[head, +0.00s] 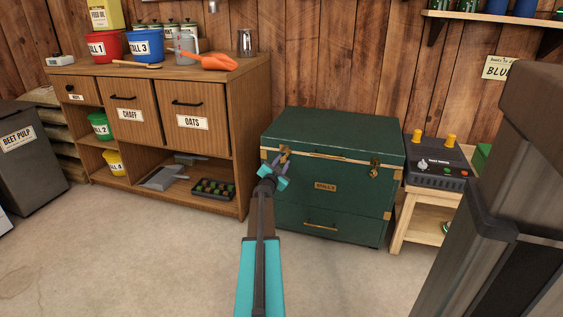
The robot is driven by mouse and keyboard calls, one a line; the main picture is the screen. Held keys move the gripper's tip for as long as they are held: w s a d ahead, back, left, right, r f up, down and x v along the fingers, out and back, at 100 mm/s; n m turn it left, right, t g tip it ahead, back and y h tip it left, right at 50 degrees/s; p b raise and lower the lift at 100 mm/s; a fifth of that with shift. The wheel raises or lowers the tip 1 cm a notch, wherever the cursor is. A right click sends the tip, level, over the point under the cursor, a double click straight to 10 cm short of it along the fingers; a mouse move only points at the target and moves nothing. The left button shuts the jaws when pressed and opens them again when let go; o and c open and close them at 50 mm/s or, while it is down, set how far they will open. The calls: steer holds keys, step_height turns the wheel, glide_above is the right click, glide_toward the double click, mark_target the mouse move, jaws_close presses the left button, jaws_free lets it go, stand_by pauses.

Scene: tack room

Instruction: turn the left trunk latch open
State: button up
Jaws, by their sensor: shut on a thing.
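The green trunk (345,135) with brass edging stands on the floor in the middle of the head view, with its lid down. Its left latch (286,151) is at the upper left of the front, and my gripper (282,160) is at it, shut on it. The jaws and my wrist hide most of this latch, so its exact angle cannot be told. The right latch (374,168) is in plain view at the upper right of the front. A brass label plate (325,187) sits between them.
A wooden cabinet (225,160) with buckets and a scoop on top stands close on the left of the trunk. A low wooden table (428,205) with a black control box (436,165) stands on the right. A dark post fills the right foreground. The floor (150,245) in front is clear.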

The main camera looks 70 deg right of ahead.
steer(key=m, duration=0.5)
steer(key=shift+s+d+m, duration=0.1)
steer(key=shift+s+m, duration=0.05)
steer(key=shift+m, duration=0.15)
steer(key=m+b, duration=0.1)
steer(key=m, duration=0.4)
steer(key=shift+f+m, duration=0.1)
steer(key=shift+m, duration=0.3)
steer(key=o, duration=1)
steer(key=shift+o, duration=0.3)
